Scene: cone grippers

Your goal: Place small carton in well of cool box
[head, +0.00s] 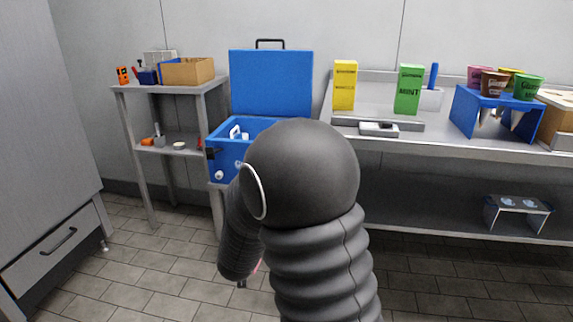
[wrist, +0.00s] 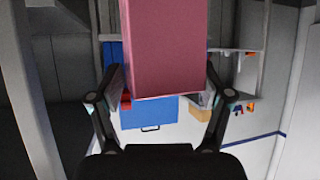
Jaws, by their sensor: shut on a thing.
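My gripper (wrist: 166,82) is shut on a pink carton (wrist: 165,45), which fills the space between the fingers in the wrist view. In the head view, my arm hides nearly all of the gripper and carton; only a sliver of pink shows low beside the arm, below the cool box's height. The blue cool box (head: 223,168) stands between the shelf and the bench with its lid (head: 270,85) raised. Something white shows inside it, and my arm covers its right part. The blue lid also shows beyond the carton in the wrist view (wrist: 150,113).
A metal shelf (head: 168,88) with a cardboard box (head: 187,71) stands left of the cool box. The bench (head: 470,150) at right holds a yellow carton (head: 344,85), a green carton (head: 408,89) and a blue stand (head: 492,112) with tubs. Open floor lies at left.

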